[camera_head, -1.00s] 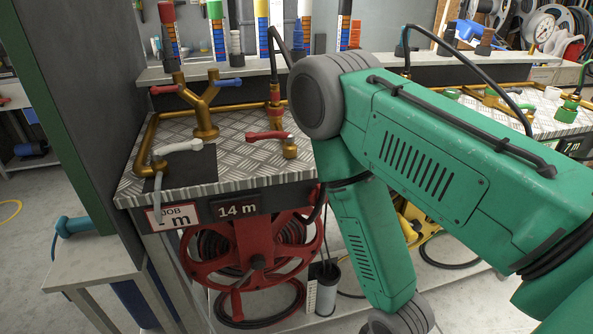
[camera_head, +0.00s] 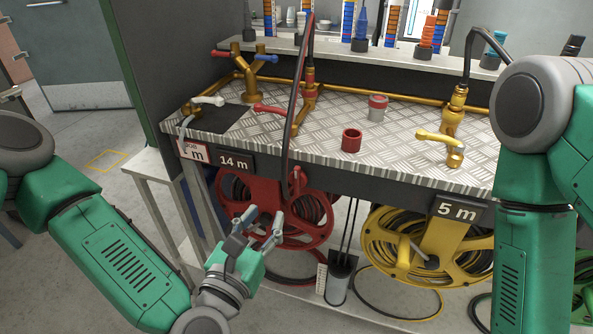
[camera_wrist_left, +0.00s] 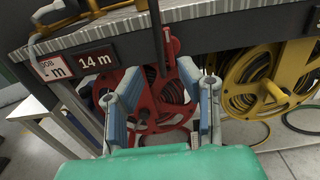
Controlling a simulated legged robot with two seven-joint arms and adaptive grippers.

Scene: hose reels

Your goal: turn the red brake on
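The red hose reel (camera_head: 262,207) hangs under the bench below the 14 m label. A red lever-like part (camera_head: 297,182), perhaps the brake, stands upright at the reel's upper right, beside a dark hose; it also shows in the left wrist view (camera_wrist_left: 173,46). Its on or off setting cannot be told. My left gripper (camera_head: 262,222) is open and empty in front of the reel. In the left wrist view, its fingers (camera_wrist_left: 165,82) stand apart with the red reel (camera_wrist_left: 158,108) behind them. My right arm is at the right; its gripper is out of view.
The metal bench (camera_head: 310,135) has brass pipes, a red-handled valve (camera_head: 270,109) and a red cup (camera_head: 351,140). A yellow reel (camera_head: 425,245) hangs to the right. A grey cylinder (camera_head: 339,282) stands below. A white stand (camera_head: 150,165) is at the left.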

